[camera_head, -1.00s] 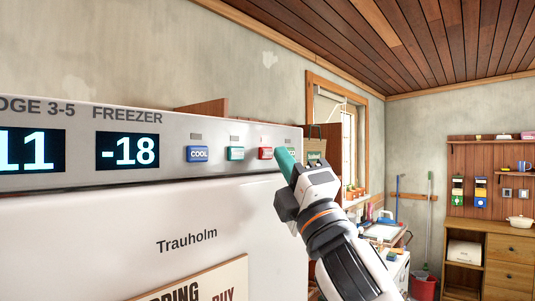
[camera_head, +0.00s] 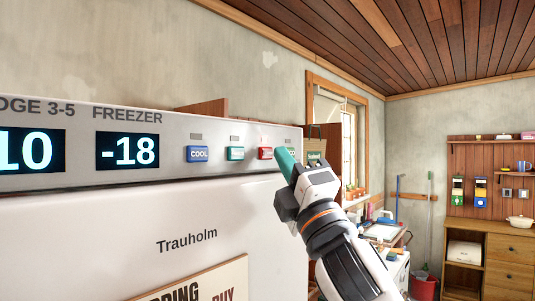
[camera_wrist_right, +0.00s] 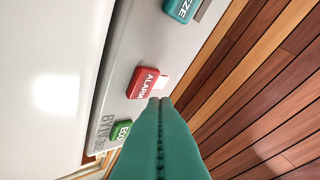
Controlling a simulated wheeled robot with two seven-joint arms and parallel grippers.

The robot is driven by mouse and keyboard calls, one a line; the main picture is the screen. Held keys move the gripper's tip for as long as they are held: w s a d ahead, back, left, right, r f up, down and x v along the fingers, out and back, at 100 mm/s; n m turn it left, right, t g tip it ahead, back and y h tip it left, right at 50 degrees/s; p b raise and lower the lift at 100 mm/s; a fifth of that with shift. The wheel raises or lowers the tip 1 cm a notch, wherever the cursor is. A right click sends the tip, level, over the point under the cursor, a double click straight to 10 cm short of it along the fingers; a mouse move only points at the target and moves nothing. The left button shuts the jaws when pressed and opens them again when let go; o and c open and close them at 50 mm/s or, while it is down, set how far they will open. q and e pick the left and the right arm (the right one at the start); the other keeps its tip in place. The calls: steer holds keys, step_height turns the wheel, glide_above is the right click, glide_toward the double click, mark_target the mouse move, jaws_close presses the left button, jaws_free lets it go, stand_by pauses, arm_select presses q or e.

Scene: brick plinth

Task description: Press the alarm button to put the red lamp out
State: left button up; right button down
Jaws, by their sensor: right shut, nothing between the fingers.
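The red alarm button (camera_head: 265,153) is on the light panel at the top of the fridge. In the right wrist view the button (camera_wrist_right: 145,83) is labelled ALARM, and a small pale lamp (camera_wrist_right: 162,80) sits beside it, not visibly red. My right gripper (camera_head: 284,154), with green fingers, is shut and empty just right of the button in the head view. In the right wrist view its fingertips (camera_wrist_right: 160,103) appear close to the button's edge; I cannot tell the exact gap. My left gripper is not in view.
The blue COOL button (camera_head: 197,154) and a teal button (camera_head: 236,154) share the panel. A green ECO button (camera_wrist_right: 120,131) is on the alarm's other side, partly behind my gripper in the head view. The fridge display (camera_head: 25,149) reads 10, the freezer display (camera_head: 128,150) -18.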

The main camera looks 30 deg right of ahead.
steer(key=shift+w, duration=0.15)
steer(key=shift+w+a, duration=0.2)
steer(key=shift+w, duration=0.05)
steer(key=shift+w+a, duration=0.1)
steer(key=shift+w, duration=0.2)
stand_by(0.7)
steer(key=shift+s, duration=0.15)
steer(key=shift+s+d, duration=0.3)
steer(key=shift+s, duration=0.25)
stand_by(0.3)
steer(key=s, duration=0.1)
steer(key=s+d, duration=0.1)
steer(key=s, duration=0.1)
steer(key=s+d, duration=0.1)
steer(key=shift+s, duration=0.3)
stand_by(0.8)
